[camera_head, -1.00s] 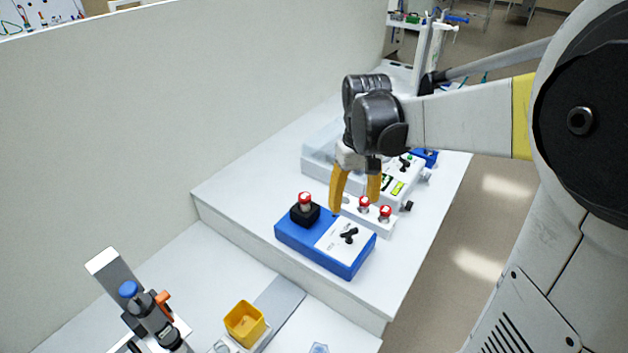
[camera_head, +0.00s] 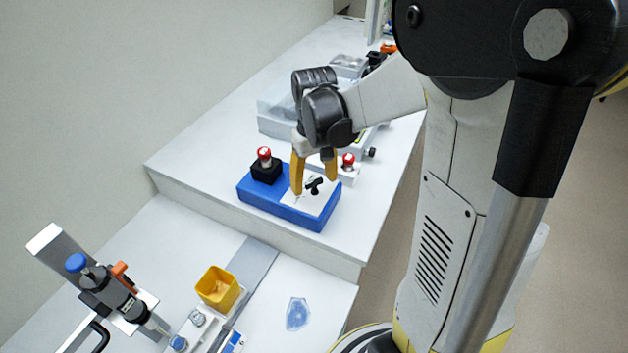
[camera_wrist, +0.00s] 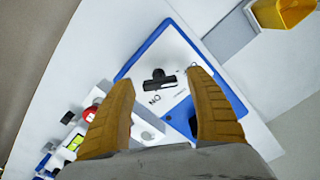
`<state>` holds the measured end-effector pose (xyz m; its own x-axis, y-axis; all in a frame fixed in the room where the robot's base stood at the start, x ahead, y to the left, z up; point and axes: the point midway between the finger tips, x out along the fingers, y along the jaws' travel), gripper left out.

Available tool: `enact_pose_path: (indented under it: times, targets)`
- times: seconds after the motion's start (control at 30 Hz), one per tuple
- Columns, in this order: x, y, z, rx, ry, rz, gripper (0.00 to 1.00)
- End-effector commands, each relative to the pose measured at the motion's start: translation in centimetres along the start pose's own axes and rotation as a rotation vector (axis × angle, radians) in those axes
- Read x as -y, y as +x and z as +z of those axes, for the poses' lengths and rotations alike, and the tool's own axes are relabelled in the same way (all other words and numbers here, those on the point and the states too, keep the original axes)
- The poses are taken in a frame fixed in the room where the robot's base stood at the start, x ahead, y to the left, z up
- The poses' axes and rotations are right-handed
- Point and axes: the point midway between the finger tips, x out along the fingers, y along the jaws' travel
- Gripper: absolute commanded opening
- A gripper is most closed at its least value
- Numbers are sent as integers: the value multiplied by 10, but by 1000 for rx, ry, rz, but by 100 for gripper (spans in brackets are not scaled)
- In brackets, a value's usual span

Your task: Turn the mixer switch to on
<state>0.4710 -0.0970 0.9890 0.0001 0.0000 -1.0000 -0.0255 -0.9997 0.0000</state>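The mixer is a blue box (camera_head: 262,201) with a white panel; a black switch (camera_head: 315,187) sits on that panel. The switch also shows in the wrist view (camera_wrist: 159,82), with a black bar handle lying roughly across the picture. The label "ON" (camera_wrist: 154,99) is printed beside it, and other print is too small to read. My gripper (camera_head: 314,184) points down over the panel, its yellow fingers open and apart. In the wrist view the fingers (camera_wrist: 161,80) stand on either side of the switch with a gap on both sides. I cannot tell their exact height above it.
A black holder with a red-topped knob (camera_head: 265,155) stands on the box's left end. A white unit with red buttons (camera_head: 348,166) is close behind. A yellow cup (camera_head: 218,287) and a pipette (camera_head: 110,290) are on the lower bench.

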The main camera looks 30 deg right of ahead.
Motion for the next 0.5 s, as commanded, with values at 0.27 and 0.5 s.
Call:
enact_pose_path:
  times: [0.27,0.5]
  targets:
    - [0,0,0,0,0,0,12]
    - [0,0,0,0,34,0,12]
